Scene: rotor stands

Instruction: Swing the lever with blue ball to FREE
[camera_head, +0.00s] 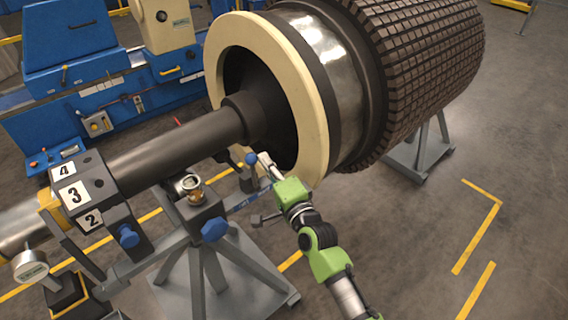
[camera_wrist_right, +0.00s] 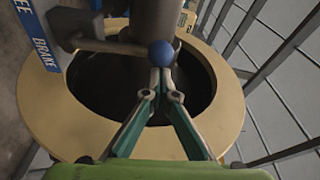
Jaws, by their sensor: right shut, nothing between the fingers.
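The lever's blue ball (camera_head: 251,159) shows in the head view in front of the cream ring, close to the shaft. In the right wrist view the blue ball (camera_wrist_right: 160,53) is just beyond my fingertips, on the end of a dark lever rod (camera_wrist_right: 105,46) coming from the left. My right gripper (camera_head: 265,158) is shut and empty, its tips right at the ball; I cannot tell whether they touch it. In the wrist view my right gripper (camera_wrist_right: 161,78) has its fingertips together. A blue label plate (camera_wrist_right: 42,52) reads BRAKE, with letters ending in EE at its upper end. My left gripper is not in view.
The large rotor with its cream ring (camera_head: 313,112) stands behind my right gripper. The dark shaft (camera_head: 175,146) runs left to a block (camera_head: 88,190) marked 2, 3 and 4. Grey stand legs (camera_head: 207,265) are below.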

